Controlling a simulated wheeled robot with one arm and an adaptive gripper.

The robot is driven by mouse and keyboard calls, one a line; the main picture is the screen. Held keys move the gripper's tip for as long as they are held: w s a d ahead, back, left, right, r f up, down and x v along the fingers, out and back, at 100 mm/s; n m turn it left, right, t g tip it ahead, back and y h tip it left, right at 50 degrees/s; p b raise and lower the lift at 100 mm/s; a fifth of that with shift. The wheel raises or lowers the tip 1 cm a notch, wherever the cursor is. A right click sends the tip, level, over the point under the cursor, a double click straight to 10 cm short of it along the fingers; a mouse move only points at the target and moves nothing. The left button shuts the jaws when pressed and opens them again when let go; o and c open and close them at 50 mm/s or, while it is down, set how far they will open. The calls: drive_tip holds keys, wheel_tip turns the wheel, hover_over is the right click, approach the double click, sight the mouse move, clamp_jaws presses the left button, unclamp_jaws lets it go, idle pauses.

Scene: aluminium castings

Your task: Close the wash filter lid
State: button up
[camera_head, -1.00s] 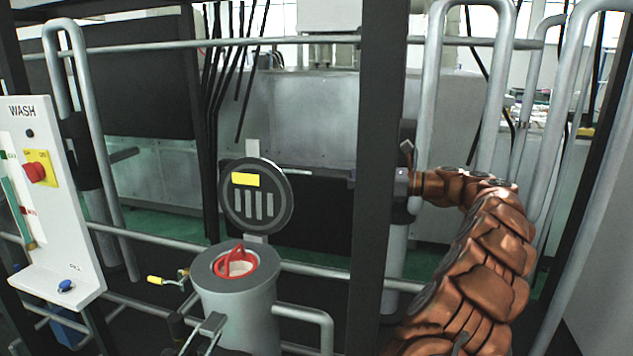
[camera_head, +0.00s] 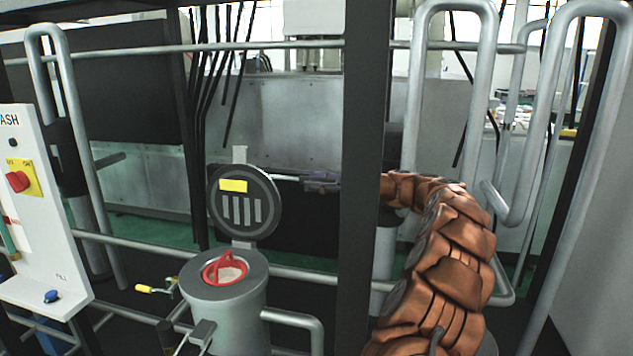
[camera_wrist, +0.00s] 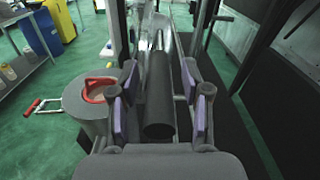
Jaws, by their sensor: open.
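The wash filter (camera_head: 225,300) is a grey upright cylinder, its top open with a red-handled insert (camera_head: 225,268) inside. Its round dark lid (camera_head: 244,206) stands open, nearly upright behind the opening, with a yellow label and light slots. My gripper (camera_head: 308,181) is just right of the lid, apart from it in the head view and partly hidden by a dark post. The filter (camera_wrist: 90,115) shows left of the fingers.
A dark vertical post (camera_head: 362,200) stands between my camera and my forearm. A white WASH panel (camera_head: 40,230) is at left. A yellow-handled valve (camera_head: 150,289) sits left of the filter. Grey pipes (camera_head: 300,272) run behind and beside it.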

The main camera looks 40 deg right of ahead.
clamp_jaws()
idle(0.6)
